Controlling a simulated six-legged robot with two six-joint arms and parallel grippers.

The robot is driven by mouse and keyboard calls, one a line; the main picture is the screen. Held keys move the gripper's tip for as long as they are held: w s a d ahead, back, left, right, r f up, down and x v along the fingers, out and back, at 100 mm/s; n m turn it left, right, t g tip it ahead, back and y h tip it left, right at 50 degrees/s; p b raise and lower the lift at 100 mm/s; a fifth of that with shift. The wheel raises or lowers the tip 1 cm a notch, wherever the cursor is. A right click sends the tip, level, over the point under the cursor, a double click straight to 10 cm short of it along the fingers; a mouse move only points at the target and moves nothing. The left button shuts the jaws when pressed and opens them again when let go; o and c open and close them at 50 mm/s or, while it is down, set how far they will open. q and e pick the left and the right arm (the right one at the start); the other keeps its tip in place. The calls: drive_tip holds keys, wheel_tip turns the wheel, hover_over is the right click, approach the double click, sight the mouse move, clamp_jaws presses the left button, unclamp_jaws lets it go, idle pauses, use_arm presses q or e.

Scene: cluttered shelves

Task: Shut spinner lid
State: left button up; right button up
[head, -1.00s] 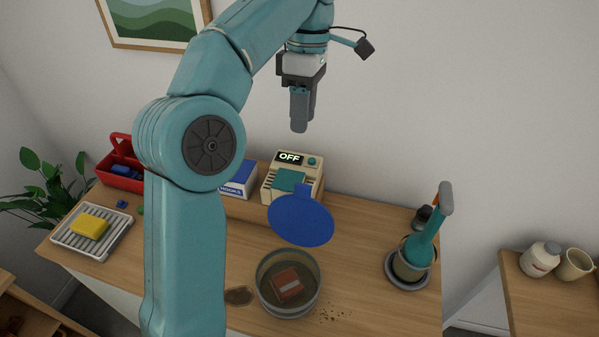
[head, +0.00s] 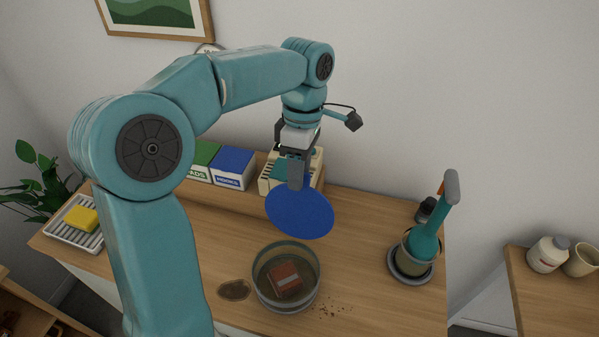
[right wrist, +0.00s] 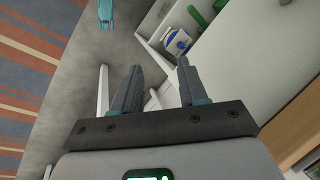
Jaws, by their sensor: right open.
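The spinner looks like a round clear-walled bowl (head: 258,283) on the wooden table, with a reddish-brown block (head: 285,279) inside. The round blue lid (head: 300,212) is raised and tilted behind the bowl, and the bowl's top is uncovered. My left gripper (head: 296,186) points down at the lid's upper edge, its fingertips overlapping the edge in the head view. I cannot tell whether they touch it, and the small tab there is hidden. Its fingers are seen edge-on. My right gripper (right wrist: 160,64) is open and empty in the right wrist view, away from the spinner.
A beige box (head: 270,180) stands behind the lid, beside a blue box (head: 233,168) and a green box (head: 203,160). A teal-handled tool (head: 428,235) stands in a pot at the right. A yellow sponge (head: 82,218) lies on a rack at the left.

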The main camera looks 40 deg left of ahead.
use_arm(q)
drive_tip(key=shift+w+d+f, duration=0.25)
drive_tip(key=shift+w+f, duration=0.05)
drive_tip(key=shift+f, duration=0.05)
drive_tip(key=shift+s, duration=0.2)
drive_tip(key=shift+s+a, duration=0.1)
drive_tip(key=shift+a, duration=0.05)
drive_tip(key=c, duration=0.4)
clamp_jaws()
drive_tip(key=shift+w, duration=0.2)
drive_tip(key=shift+s, duration=0.1)
